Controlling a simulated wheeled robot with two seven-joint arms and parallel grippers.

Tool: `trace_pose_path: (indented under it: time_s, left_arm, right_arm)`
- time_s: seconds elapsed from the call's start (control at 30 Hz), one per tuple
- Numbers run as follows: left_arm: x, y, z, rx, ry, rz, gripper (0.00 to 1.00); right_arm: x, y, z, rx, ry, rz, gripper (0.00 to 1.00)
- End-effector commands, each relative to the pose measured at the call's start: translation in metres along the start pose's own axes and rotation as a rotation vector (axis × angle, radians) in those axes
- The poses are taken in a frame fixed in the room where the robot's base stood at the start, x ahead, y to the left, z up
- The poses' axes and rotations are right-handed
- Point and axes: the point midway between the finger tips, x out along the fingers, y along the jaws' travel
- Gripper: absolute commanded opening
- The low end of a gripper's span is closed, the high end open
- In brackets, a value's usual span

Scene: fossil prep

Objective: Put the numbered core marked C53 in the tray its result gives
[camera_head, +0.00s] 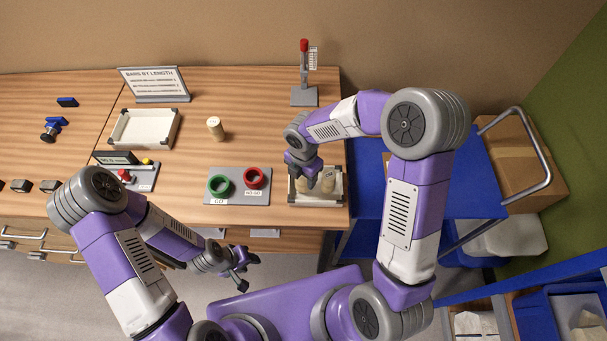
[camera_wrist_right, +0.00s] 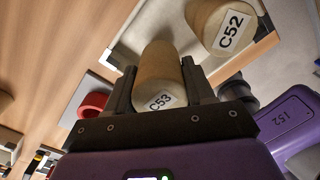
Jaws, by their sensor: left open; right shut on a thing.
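The core marked C53 (camera_wrist_right: 158,78) is a tan cylinder with a white label, held between the fingers of my right gripper (camera_wrist_right: 160,95) in the right wrist view. A second core, marked C52 (camera_wrist_right: 222,24), lies just beyond it in a white tray with dark edges. In the head view my right gripper (camera_head: 308,176) points down over the small right tray (camera_head: 318,203), partly hiding its contents. A pale core (camera_head: 215,128) stands alone mid-table. Another white tray (camera_head: 117,130) sits at the back left and looks empty. My left gripper (camera_head: 241,270) is open and empty, off the table's front edge.
A grey plate (camera_head: 238,196) carries a green GO ring (camera_head: 219,186) and a red NO-GO ring (camera_head: 255,178). A "BARS BY LENGTH" sign (camera_head: 155,84), a red-topped stand (camera_head: 304,75) and a device with a red button (camera_head: 125,176) stand around. A blue cart (camera_head: 365,200) is right.

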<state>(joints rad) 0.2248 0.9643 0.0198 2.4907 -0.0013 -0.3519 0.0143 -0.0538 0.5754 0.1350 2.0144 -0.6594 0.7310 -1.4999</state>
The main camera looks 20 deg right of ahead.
Motion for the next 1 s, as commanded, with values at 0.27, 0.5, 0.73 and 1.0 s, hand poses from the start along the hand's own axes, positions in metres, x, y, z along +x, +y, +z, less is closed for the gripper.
trace_pose_path:
  time_s: [0.27,0.5,0.73,1.0]
  left_arm:
    - [0.005,-0.002,0.0,0.0,0.0,0.0,0.43]
    - [0.009,-0.003,0.0,0.0,0.0,0.0,0.43]
    - [0.009,-0.004,0.0,0.0,0.0,0.0,0.43]
    - [0.009,-0.003,0.0,0.0,0.0,0.0,0.43]
  right_arm:
    - [0.006,0.0,0.0,0.0,0.0,0.001,0.0]
    - [0.012,0.0,0.0,0.0,0.0,0.001,0.0]
    - [0.014,0.0,0.0,0.0,0.0,0.001,0.0]
    - [0.014,0.0,0.0,0.0,0.0,0.001,0.82]
